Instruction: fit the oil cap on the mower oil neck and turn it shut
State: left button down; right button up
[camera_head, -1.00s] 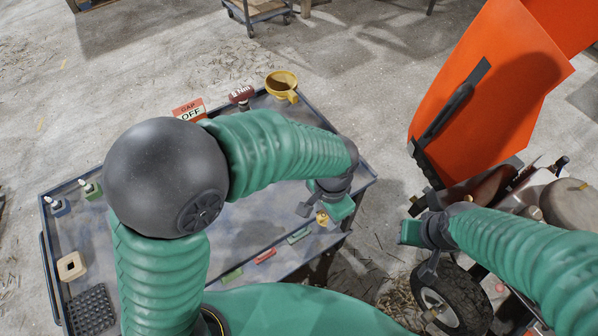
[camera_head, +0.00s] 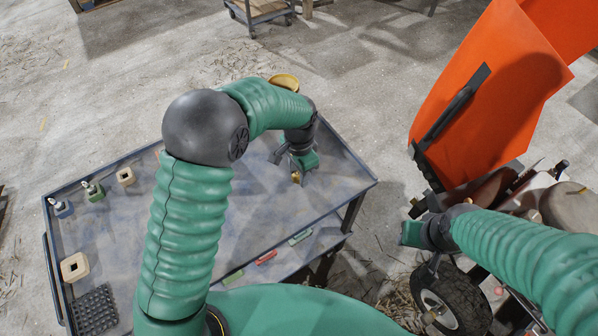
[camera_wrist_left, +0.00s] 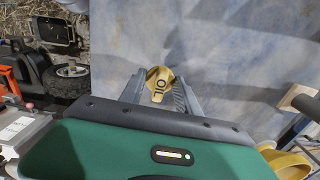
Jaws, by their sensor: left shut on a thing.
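The yellow oil cap (camera_wrist_left: 160,84), marked OIL, is between the fingers of my left gripper (camera_wrist_left: 158,92) in the left wrist view. My left gripper (camera_head: 290,170) is shut on it and holds it over the right part of the trolley top; the cap (camera_head: 296,177) shows small below the fingers in the head view. The orange mower (camera_head: 490,95) stands at the right, apart from the cap. I cannot make out its oil neck. My right gripper (camera_head: 418,235) hangs beside the mower; I cannot tell whether it is open.
The grey trolley (camera_head: 115,310) carries small bottles (camera_head: 93,190), square blocks (camera_head: 75,267) and a black grid mat (camera_head: 94,309) at its left. A yellow funnel (camera_head: 284,81) is partly hidden behind my left arm.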

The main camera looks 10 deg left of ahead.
pick_arm(q)
jog(key=shift+w+f, duration=0.1)
jog(key=shift+f, duration=0.4)
jog(key=shift+f, duration=0.1)
jog(key=c, duration=0.9)
grip_release()
jog(key=shift+f, duration=0.1)
